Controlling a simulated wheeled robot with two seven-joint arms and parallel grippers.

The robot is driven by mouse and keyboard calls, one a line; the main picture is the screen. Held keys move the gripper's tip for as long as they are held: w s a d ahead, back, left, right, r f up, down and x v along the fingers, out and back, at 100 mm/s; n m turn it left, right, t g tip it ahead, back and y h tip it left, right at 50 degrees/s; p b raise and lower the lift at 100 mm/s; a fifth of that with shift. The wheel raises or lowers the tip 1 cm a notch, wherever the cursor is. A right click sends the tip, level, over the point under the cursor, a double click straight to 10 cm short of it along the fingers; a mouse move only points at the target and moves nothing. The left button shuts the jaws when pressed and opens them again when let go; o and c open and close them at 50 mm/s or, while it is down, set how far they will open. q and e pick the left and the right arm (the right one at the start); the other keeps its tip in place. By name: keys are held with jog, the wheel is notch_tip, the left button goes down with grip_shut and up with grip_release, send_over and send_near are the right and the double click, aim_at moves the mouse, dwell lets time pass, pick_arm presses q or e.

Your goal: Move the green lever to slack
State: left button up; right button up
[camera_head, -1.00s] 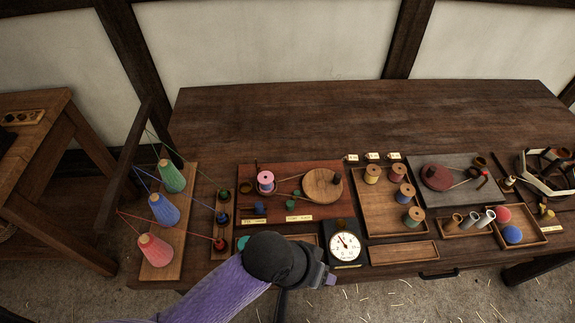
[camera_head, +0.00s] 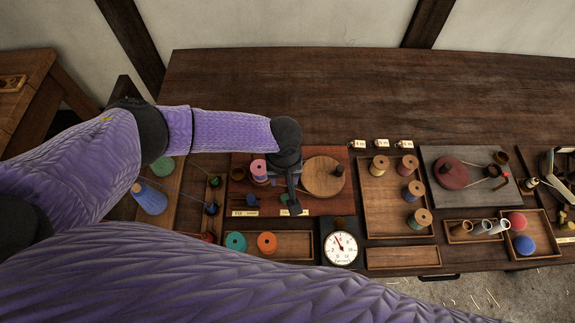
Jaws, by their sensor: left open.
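On the red-brown board (camera_head: 242,168), a small green piece (camera_head: 284,198) that I take for the green lever shows beside my left gripper. The gripper hides much of it, so I cannot read its position or tell whether they touch. My left gripper (camera_head: 293,207) is open and points down over the front middle of the board, with no object visible in it. A pale label (camera_head: 296,212) lies at its fingertips, its writing too small to read. A blue piece (camera_head: 252,199) with its own label stands to the left. My right gripper is out of view.
A pink spool (camera_head: 259,169) and a wooden disc (camera_head: 324,176) stand close on either side of my gripper. A round dial (camera_head: 340,247) and a tray with teal and orange spools (camera_head: 267,242) lie in front. The back of the table is clear.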

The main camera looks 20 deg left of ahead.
aim_at(286, 198)
pick_arm(q)
notch_tip(286, 198, down, 10)
jog(key=b, duration=0.9)
jog(key=shift+f, duration=0.25)
jog(key=shift+d, duration=0.1)
jog(key=shift+d+r+p, duration=0.1)
jog(key=shift+d+p, duration=0.2)
jog(key=shift+d, duration=0.2)
jog(key=shift+w+d, duration=0.1)
jog(key=shift+d, duration=0.75)
jog(key=shift+w+d+b, duration=0.3)
jog(key=shift+w+d, duration=0.1)
jog(key=shift+d, duration=0.3)
jog(key=shift+w+d, duration=0.4)
jog(key=shift+d, duration=0.05)
